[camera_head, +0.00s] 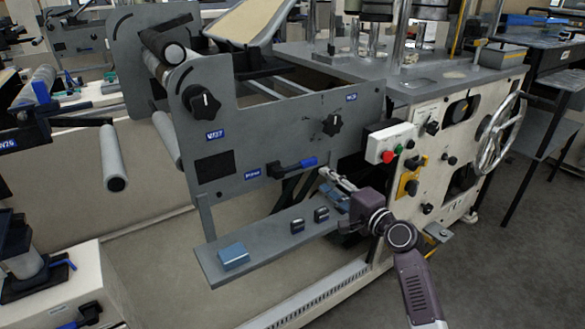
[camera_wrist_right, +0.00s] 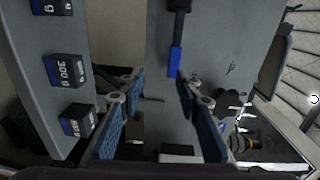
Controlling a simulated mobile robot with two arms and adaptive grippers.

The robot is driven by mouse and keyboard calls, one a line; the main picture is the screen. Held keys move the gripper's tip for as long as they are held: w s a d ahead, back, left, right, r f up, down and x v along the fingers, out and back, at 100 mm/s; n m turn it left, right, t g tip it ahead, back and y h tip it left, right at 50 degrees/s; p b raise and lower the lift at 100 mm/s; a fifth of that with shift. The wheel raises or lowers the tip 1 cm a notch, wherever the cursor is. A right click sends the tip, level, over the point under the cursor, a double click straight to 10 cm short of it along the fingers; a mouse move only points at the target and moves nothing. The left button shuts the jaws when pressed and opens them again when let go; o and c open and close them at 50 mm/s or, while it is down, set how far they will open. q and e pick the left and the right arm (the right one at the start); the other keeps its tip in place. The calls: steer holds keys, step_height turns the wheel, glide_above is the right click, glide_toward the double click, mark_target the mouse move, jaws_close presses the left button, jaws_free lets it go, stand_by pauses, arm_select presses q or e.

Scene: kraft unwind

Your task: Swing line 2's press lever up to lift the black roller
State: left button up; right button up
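The press lever is black with a blue grip (camera_head: 301,165) and lies nearly level on the grey front panel, beside a small blue label. In the right wrist view its blue grip (camera_wrist_right: 175,62) points towards my fingers. A black roller (camera_head: 162,42) with a pale end sits at the panel's upper left. My right gripper (camera_head: 333,183) is just right of and below the grip's tip. In the right wrist view, the blue-padded fingers of my right gripper (camera_wrist_right: 158,90) are spread and empty, with the grip beyond their tips. My left gripper is not in view.
A grey shelf (camera_head: 270,253) below the lever carries a blue block (camera_head: 233,257) and two small dark counters. Black knobs (camera_head: 332,124) stick out of the panel. A control box (camera_head: 390,143) with red and green buttons and a handwheel (camera_head: 498,133) are to the right.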

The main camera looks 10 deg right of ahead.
mark_target(311, 165)
steer(key=shift+w+a+r, duration=0.3)
steer(key=shift+w+r, duration=0.05)
steer(key=shift+r, duration=0.15)
steer(key=shift+w+a+r, duration=0.3)
steer(key=shift+r, duration=0.15)
steer(key=shift+w+a+r, duration=0.1)
steer(key=shift+w+r, duration=0.05)
steer(key=shift+w, duration=0.2)
steer(key=b+x, duration=0.1)
steer(key=x, duration=0.3)
steer(key=shift+w+a, duration=0.1)
steer(key=shift+w, duration=0.3)
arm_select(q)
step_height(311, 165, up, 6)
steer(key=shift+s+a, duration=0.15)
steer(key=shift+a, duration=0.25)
arm_select(e)
steer(key=shift+w+a, duration=0.25)
steer(key=shift+w, duration=0.4)
steer(key=shift+c, duration=0.3)
jaws_close()
